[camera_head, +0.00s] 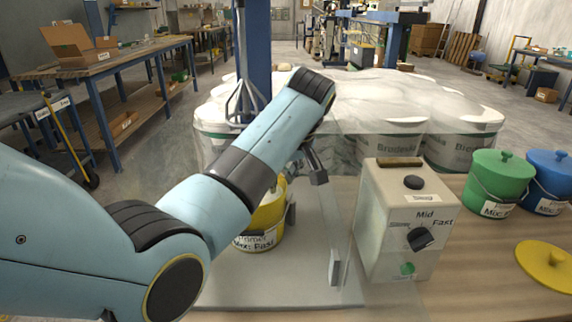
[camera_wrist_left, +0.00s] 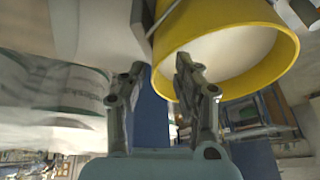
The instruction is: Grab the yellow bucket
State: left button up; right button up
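The yellow bucket (camera_head: 268,215) stands on a grey base plate, partly hidden behind my left arm in the head view. Its label is partly readable. In the left wrist view the yellow bucket (camera_wrist_left: 222,20) is open at the top, with pale contents inside. My left gripper (camera_wrist_left: 158,75) is open, with a clear gap between its fingers. One finger appears across the bucket's opening and the other outside its rim; I cannot tell whether either touches. In the head view the left gripper (camera_head: 314,165) is partly hidden by its own arm. My right gripper is not in view.
A beige control box (camera_head: 375,225) with a knob and speed labels stands close right of the bucket. Green (camera_head: 495,180) and blue (camera_head: 548,185) lidded buckets stand farther right. A yellow lid (camera_head: 548,265) lies on the table. Large white-covered drums (camera_head: 455,110) stand behind.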

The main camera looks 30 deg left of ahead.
pick_arm(q)
jog(key=shift+x, duration=1.2)
jog(key=shift+c, duration=0.2)
grip_shut()
